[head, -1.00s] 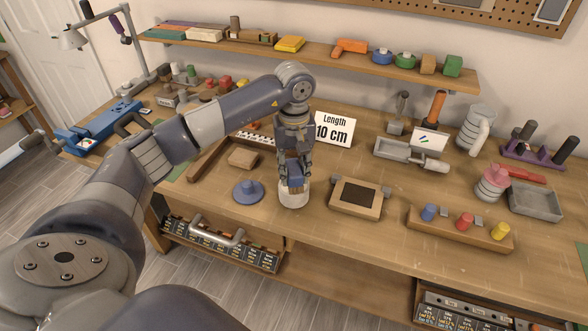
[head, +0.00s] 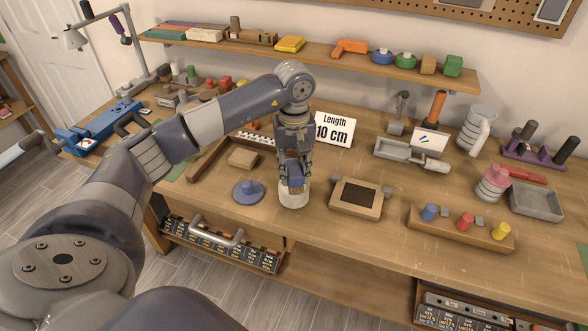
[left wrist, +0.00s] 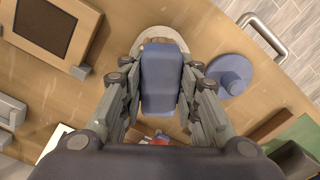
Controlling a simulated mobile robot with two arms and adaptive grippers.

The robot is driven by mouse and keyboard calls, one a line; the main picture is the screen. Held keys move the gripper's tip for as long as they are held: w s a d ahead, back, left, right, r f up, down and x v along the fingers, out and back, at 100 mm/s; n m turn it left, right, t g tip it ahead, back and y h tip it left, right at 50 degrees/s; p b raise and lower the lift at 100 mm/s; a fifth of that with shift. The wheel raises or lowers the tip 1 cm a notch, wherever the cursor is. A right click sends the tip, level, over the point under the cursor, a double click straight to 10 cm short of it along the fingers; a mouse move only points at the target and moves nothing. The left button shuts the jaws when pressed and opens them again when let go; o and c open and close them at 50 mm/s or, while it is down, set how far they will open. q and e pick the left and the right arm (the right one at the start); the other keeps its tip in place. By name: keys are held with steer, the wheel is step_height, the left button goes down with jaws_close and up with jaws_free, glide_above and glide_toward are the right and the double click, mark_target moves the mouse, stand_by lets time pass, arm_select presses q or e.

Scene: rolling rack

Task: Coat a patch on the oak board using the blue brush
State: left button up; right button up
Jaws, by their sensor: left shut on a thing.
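My left gripper (head: 292,174) is shut on the blue brush (left wrist: 160,82) and points down. The brush's blue body also shows in the head view (head: 296,177). Its pale tip is at the mouth of a white round pot (head: 293,197); how deep it reaches is hard to tell. The pot's rim shows in the left wrist view (left wrist: 146,37). The board with a dark rectangular panel (head: 373,207), which looks like the oak board, lies just right of the pot. It also shows in the left wrist view (left wrist: 86,22). My right gripper is not in view.
A blue round lid with a knob (head: 248,188) lies left of the pot. A small wooden block (head: 243,157) is behind it. A "Length 10 cm" card (head: 333,130) stands behind the gripper. A peg block (head: 460,238) is right of the board. Bare bench lies between.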

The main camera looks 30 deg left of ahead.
mark_target(295, 168)
arm_select(q)
steer(key=shift+s, duration=0.1)
steer(key=shift+r+p, duration=0.55)
steer(key=shift+r, duration=0.3)
steer(key=shift+r+p, duration=1.4)
steer(key=shift+r, duration=1.25)
steer(key=shift+d, duration=0.1)
steer(key=s+d+f+m+b, duration=0.2)
steer(key=s+d+m, duration=0.6)
steer(key=s+d, duration=0.5)
steer(key=shift+s+f+m, duration=0.2)
steer(key=shift+s+m, duration=0.2)
steer(key=shift+s, duration=0.4)
